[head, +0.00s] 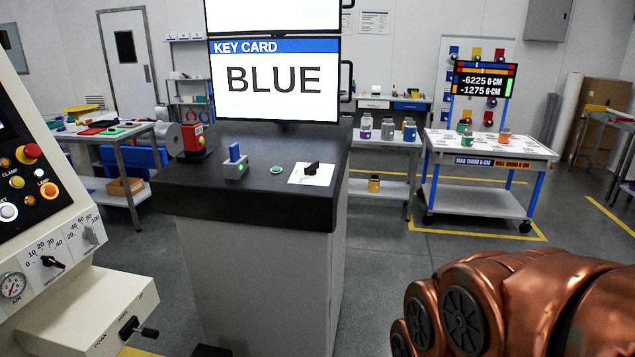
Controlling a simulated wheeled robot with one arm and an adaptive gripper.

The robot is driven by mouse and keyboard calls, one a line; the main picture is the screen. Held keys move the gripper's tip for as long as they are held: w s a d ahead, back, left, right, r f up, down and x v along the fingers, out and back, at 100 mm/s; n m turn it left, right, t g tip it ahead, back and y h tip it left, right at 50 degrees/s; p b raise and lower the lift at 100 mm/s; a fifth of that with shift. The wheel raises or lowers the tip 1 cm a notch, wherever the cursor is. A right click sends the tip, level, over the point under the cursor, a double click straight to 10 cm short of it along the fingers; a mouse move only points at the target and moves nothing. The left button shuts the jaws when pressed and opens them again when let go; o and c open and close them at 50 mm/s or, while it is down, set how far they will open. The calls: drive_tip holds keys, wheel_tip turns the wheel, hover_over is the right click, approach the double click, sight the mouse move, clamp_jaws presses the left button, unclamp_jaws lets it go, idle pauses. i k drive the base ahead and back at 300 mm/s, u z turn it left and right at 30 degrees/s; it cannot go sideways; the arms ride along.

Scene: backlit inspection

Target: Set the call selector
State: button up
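A black rotary knob (311,168) sits on a white plate (299,179) at the right of the dark console top, and it looks like the call selector. The plate's markings and the knob's exact setting are too small to read. A screen (275,80) above the console reads "KEY CARD BLUE". A blue card (234,152) stands upright in a grey holder (236,170) left of the knob. My copper-coloured arm shows at the lower right, well apart from the console. My gripper's fingers are not in view.
A green button (277,170) lies between card holder and knob; a red device (194,141) stands at the console's left. A control panel (45,215) fills the left edge. A wheeled cart (480,203) with jars stands at the back right. Floor right of the console is clear.

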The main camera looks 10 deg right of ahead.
sight(311, 169)
drive_tip(key=z, duration=0.3)
drive_tip(key=k, duration=0.2)
drive_tip(key=u, duration=1.3)
drive_tip(key=i, duration=1.35)
drive_tip(key=z, duration=0.45)
